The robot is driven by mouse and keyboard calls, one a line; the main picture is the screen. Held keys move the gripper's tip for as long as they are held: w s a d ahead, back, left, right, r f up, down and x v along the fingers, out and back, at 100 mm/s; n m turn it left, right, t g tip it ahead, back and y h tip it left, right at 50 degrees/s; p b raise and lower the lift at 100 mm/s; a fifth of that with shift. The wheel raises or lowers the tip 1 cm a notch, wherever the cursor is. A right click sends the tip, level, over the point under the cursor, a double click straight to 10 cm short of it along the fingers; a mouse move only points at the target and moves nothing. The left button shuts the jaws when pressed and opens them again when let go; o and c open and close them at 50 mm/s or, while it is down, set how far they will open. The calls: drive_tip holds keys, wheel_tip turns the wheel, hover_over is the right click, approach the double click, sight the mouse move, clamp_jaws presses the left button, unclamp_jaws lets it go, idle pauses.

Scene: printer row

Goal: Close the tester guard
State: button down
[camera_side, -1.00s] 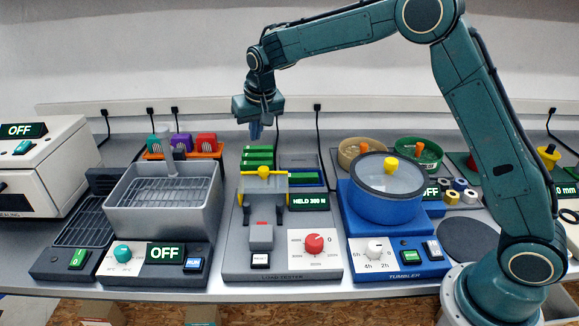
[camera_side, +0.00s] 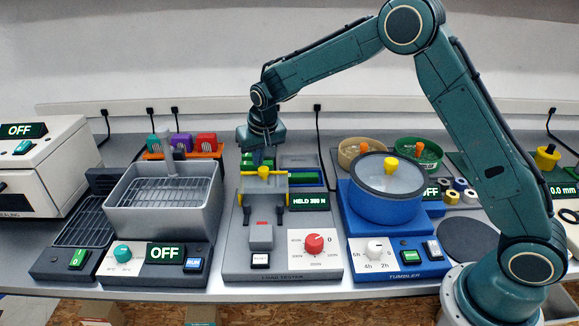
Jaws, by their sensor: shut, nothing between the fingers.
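The load tester (camera_side: 235,262) stands in the middle of the bench, with a lit "HELD 300 N" display (camera_side: 309,201) and a red dial (camera_side: 314,243). Its grey guard (camera_side: 263,185) has yellow edging and a yellow knob (camera_side: 263,171) on top. The guard sits behind a grey block (camera_side: 261,236) with a red mark. I cannot tell how far the guard is open. My gripper (camera_side: 262,158) points down, shut and empty, close above the knob in the picture. Whether it touches the knob cannot be told.
Green bars (camera_side: 248,167) lie in a rack behind the guard. A grey basin unit (camera_side: 160,220) stands close on the left. A blue tumbler (camera_side: 384,205) with a lidded drum stands close on the right. Free space is above the machines.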

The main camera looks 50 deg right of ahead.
sight(256, 192)
drive_tip(key=shift+s+a, duration=0.1)
drive_tip(key=shift+s, duration=0.3)
drive_tip(key=shift+s+a, duration=0.1)
drive_tip(key=shift+a, duration=0.05)
drive_tip(key=s+a, duration=0.5)
drive_tip(key=shift+s+a, duration=0.6)
drive_tip(key=shift+s, duration=0.05)
drive_tip(key=shift+f, duration=0.1)
